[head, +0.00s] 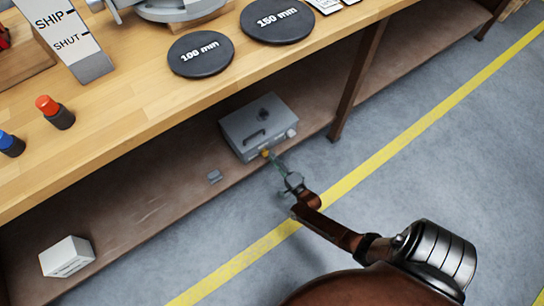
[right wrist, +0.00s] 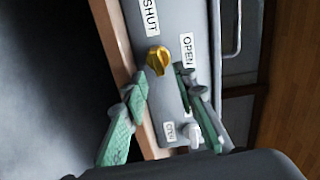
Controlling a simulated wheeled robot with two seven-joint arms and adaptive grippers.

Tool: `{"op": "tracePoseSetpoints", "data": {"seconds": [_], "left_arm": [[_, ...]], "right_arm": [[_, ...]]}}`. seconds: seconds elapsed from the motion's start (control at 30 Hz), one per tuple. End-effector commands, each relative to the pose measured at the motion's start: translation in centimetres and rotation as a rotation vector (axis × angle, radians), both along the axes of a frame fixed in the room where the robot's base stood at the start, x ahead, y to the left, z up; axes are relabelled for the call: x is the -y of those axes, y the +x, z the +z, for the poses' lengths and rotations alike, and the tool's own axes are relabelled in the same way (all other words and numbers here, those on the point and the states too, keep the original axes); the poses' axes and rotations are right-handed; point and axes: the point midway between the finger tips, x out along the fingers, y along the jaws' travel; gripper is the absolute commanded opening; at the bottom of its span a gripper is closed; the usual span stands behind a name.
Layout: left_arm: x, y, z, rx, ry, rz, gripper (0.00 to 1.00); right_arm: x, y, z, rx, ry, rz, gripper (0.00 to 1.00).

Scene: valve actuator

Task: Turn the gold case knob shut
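The grey case (head: 258,125) sits on the low shelf under the bench. Its gold knob (head: 265,153) is on the front face, low and near the middle. In the right wrist view the gold knob (right wrist: 158,61) shows between a SHUT label (right wrist: 150,18) and an OPEN label (right wrist: 187,50). My right gripper (head: 275,160) is at the case front, close to the knob. In the right wrist view its green-padded fingers (right wrist: 160,80) are apart, with the knob just beyond and between their tips. Contact cannot be told. My left gripper is not in view.
A bench leg (head: 355,85) stands right of the case. The bench top overhangs above.

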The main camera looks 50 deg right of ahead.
Motion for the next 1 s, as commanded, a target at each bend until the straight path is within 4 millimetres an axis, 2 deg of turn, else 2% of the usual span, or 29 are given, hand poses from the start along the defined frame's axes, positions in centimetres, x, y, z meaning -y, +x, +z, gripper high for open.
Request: {"op": "tracePoseSetpoints", "data": {"seconds": [0.3, 0.5, 0.67, 1.0], "left_arm": [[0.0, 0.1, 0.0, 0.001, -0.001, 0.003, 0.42], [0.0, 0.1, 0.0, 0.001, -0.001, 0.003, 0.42], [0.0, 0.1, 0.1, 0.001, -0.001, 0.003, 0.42], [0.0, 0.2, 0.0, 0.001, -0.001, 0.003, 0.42]], "right_arm": [[-1.5, -6.5, 0.0, -0.002, -0.001, -0.001, 0.26], [-2.2, -9.3, 0.0, -0.001, 0.000, 0.000, 0.26], [-2.4, -10.2, 0.0, 0.000, -0.001, 0.000, 0.26], [-2.4, -10.3, 0.0, 0.000, -0.001, 0.000, 0.26]]}}
